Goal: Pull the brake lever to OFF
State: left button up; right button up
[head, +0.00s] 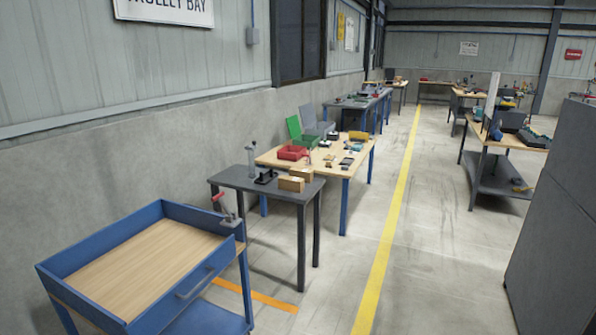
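The brake lever (218,198), with a red grip on a grey stem and bracket, stands at the right far corner of the blue trolley (82,293). The lever leans up and to the left. It is small here, and I cannot read any ON or OFF marking beside it. The trolley has blue raised sides, an empty wooden top, a grey handle (195,284) on its near right side and a lower blue shelf. Neither of my grippers is in view.
A dark table (232,179) with brown boxes (291,184) stands just beyond the trolley. A wooden workbench (333,176) with a red bin (292,153) is behind it. A grey panel (555,230) stands at right. The floor along the yellow line (390,230) is clear.

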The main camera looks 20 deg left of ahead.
aim_at(219, 197)
jog(key=i+j+u, duration=0.25)
jog(key=i, duration=0.5)
jog(key=i+u, duration=0.25)
jog(key=i, duration=0.5)
jog(key=i+u, duration=0.25)
jog(key=i, duration=0.5)
jog(key=i+l+u, duration=0.2)
jog(key=i, duration=0.55)
